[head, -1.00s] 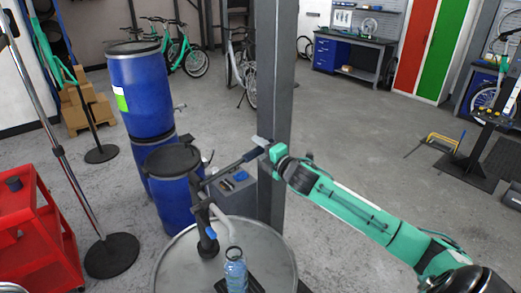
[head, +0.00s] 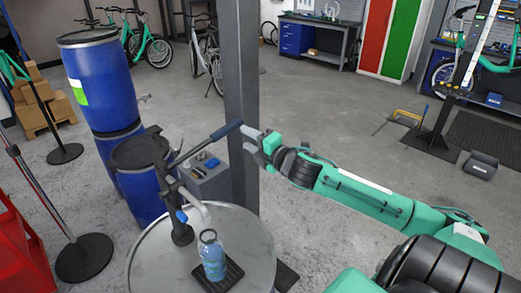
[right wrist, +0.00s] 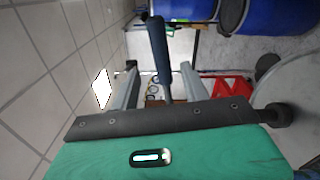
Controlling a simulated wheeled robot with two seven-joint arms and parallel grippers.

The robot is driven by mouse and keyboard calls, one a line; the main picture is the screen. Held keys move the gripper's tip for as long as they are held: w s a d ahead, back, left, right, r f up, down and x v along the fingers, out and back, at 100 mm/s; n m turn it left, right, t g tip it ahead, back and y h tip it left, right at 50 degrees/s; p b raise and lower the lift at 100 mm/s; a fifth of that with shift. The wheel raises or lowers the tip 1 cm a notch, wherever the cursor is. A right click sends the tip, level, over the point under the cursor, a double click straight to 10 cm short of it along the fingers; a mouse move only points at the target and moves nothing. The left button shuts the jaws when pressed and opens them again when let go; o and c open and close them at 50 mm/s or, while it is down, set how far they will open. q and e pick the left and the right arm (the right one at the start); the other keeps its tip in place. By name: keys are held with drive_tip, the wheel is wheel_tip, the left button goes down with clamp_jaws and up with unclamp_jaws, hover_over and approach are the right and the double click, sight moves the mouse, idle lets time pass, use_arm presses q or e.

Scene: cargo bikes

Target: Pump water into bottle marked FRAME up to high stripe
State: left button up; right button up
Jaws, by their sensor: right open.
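A dark hand pump (head: 180,232) stands on a grey drum (head: 252,238). Its lever slopes up to the right to a dark blue grip (head: 226,130). A pale spout (head: 198,209) curves over a clear bluish bottle (head: 211,258) on a dark drip tray (head: 234,274). The bottle stands upright; I cannot read its marking, stripes or water level. My right gripper (head: 251,141) is open at the outer end of the lever. In the right wrist view, the grip (right wrist: 160,50) shows between the spread fingers (right wrist: 158,88). My left gripper is not in view.
A grey post (head: 240,80) rises just behind the lever. Blue barrels (head: 100,85) stand at the back left. A red cart (head: 20,245) and a stand with a round black base (head: 84,258) are at left. Floor at right is largely clear.

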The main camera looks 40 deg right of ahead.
drive_tip(key=shift+s+d+b, duration=0.1)
drive_tip(key=shift+s+b, duration=0.4)
drive_tip(key=shift+s, duration=1.55)
